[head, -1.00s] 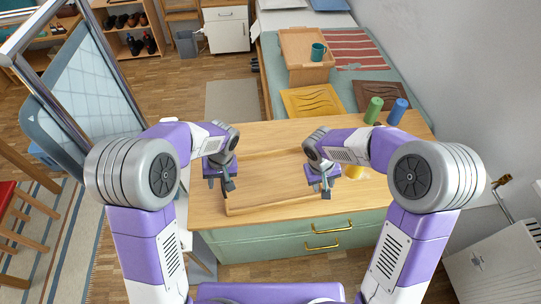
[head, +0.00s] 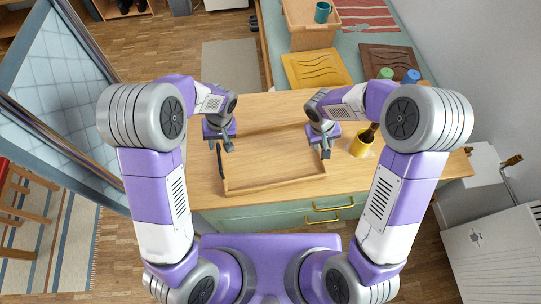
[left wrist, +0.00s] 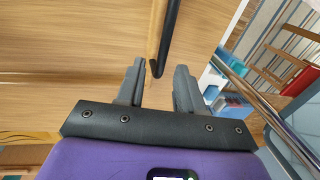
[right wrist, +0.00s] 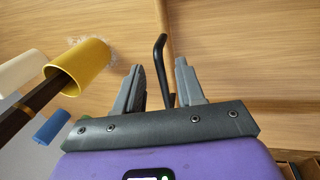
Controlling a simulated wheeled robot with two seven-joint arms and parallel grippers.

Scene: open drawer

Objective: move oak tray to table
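The oak tray (head: 275,183), a wide shallow light-wood tray with black side handles, lies on the wooden top of a green drawer unit (head: 240,215). My left gripper (head: 222,146) is over its left side. In the left wrist view the fingers (left wrist: 159,88) are open, with the end of the black left handle (left wrist: 168,45) between them. My right gripper (head: 322,147) is over its right side. In the right wrist view the fingers (right wrist: 163,82) are open, with the black right handle (right wrist: 160,50) showing between and beyond them. Neither hand is closed on a handle.
A yellow cup (head: 362,143) with a dark item in it stands right of my right gripper. Behind are a yellow board (head: 317,68), a brown board (head: 391,63), a green cylinder (head: 385,73), a blue cylinder (head: 411,76) and another wooden tray (head: 300,33) with a teal mug (head: 323,11).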

